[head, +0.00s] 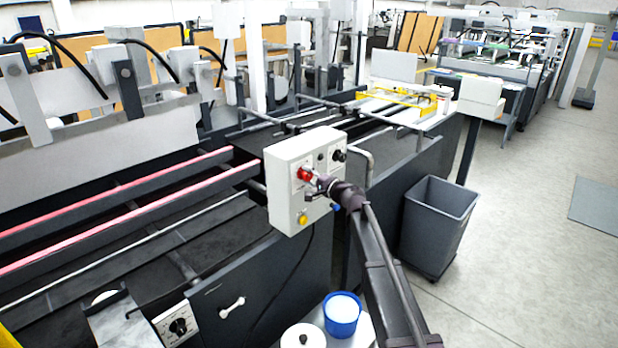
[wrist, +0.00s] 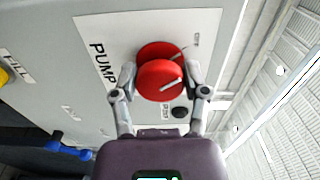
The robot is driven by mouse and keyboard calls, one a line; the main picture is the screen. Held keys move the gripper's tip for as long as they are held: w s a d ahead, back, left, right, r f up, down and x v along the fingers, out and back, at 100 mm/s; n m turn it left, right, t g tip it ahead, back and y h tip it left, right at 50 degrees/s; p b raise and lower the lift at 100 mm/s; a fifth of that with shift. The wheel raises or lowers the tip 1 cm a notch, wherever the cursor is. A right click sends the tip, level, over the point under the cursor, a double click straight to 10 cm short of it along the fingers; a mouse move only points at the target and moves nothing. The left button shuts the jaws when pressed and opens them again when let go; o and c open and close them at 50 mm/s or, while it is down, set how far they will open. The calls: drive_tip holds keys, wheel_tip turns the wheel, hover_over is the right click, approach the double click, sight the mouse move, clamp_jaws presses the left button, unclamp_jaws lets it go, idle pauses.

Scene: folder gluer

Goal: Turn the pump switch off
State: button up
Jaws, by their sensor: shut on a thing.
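The pump switch is a round red knob with a white pointer line (wrist: 160,80), on a white label plate marked PUMP (wrist: 102,50). The knob also shows in the head view (head: 304,174) on the front of a light grey control box (head: 285,205). My gripper (wrist: 160,84) has one finger on each side of the red knob and is shut on it. In the head view my gripper (head: 316,186) reaches the box from the lower right and hides part of its front. The wrist view is rotated, and the pointer line runs toward small lettering that I cannot read.
The box also has a black knob (head: 339,156), a yellow button (head: 302,219) and a blue part (wrist: 68,150). A grey bin (head: 437,225) stands right of my arm. A blue tub (head: 342,316) sits below. Open floor lies at the right.

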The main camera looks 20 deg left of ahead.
drive_tip(key=shift+a, duration=0.15)
drive_tip(key=o, duration=1.1)
drive_tip(key=shift+o, duration=0.2)
drive_tip(key=v, duration=1.2)
drive_tip(key=s+d+f+n+g+h, duration=0.1)
drive_tip(key=s+d+f+n+h, duration=0.2)
drive_tip(key=d, duration=0.4)
drive_tip(key=s+d+f+g+h, duration=0.2)
drive_tip(key=s+d+f, duration=0.3)
drive_tip(key=d+f, duration=0.15)
drive_tip(key=s+d+f+n+g+h, duration=0.1)
drive_tip(key=s+d+f+n+h, duration=0.15)
drive_tip(key=s+d+f, duration=0.35)
drive_tip(key=s+d+f+g+h, duration=0.1)
drive_tip(key=s+d+h, duration=0.2)
drive_tip(key=d, duration=0.4)
drive_tip(key=s+d+f+g+h, duration=0.1)
drive_tip(key=s+d+h, duration=0.2)
drive_tip(key=s+d, duration=0.2)
drive_tip(key=s+d+f+m+h, duration=0.1)
drive_tip(key=s+d+h, duration=0.2)
drive_tip(key=d, duration=0.7)
drive_tip(key=shift+s+g, duration=0.4)
drive_tip(key=shift+s, duration=0.1)
